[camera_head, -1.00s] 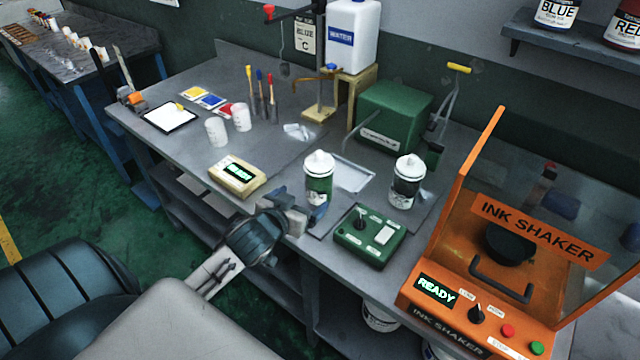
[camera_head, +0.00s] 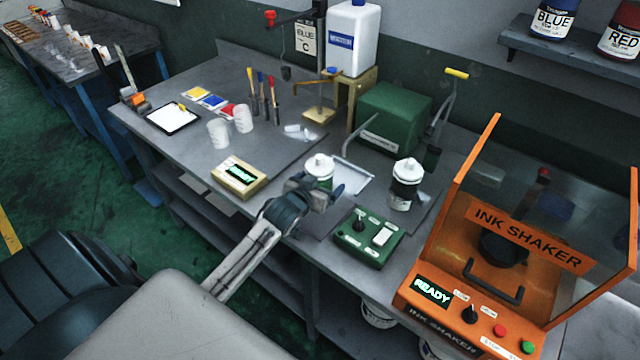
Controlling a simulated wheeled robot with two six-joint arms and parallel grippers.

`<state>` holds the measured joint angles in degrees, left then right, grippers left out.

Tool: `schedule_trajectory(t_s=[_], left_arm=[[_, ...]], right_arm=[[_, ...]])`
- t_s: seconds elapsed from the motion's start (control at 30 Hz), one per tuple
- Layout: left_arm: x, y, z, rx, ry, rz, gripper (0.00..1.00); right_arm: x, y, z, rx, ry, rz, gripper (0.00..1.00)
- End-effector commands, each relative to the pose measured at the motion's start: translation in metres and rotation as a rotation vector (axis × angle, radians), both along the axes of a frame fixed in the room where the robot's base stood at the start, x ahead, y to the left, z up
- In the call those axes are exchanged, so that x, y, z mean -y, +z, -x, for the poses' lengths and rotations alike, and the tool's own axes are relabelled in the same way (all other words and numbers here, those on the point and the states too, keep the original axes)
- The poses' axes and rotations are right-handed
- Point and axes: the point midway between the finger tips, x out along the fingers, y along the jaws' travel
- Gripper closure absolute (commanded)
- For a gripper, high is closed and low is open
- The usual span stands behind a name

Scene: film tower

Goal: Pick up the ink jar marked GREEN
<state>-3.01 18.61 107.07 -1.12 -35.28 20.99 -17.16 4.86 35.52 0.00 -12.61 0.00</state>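A white-capped jar with a green band (camera_head: 320,170) stands on the bench in the middle of the head view. Its lower part is hidden behind my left gripper (camera_head: 318,190), so I cannot read its label. The gripper is right at the jar, on its near side, with one finger showing to the jar's right. I cannot tell whether the fingers press on it. A second white-capped jar with a dark band (camera_head: 405,183) stands to the right. My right gripper is not in view.
A green control box (camera_head: 368,238) sits close to the right of my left gripper. The orange ink shaker (camera_head: 470,290) stands at the right, its clear cover raised. A green machine (camera_head: 392,118) stands behind.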

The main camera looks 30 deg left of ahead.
Motion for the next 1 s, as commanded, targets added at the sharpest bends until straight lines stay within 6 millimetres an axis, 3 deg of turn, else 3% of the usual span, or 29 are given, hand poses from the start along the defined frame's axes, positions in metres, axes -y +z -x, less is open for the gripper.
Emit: schedule_trajectory(t_s=[0.17,0.5,0.77,1.0], left_arm=[[0.0,-0.001,0.0,-0.001,0.0,0.0,0.09],[0.0,0.001,0.0,0.002,0.0,0.0,0.7],[0.0,0.001,0.0,0.002,0.0,0.0,0.7],[0.0,0.017,0.0,0.005,-0.002,-0.002,0.7]], right_arm=[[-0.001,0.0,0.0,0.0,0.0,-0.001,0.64],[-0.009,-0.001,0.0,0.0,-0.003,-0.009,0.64],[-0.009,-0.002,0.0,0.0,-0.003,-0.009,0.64],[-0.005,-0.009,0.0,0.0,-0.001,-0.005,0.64]])
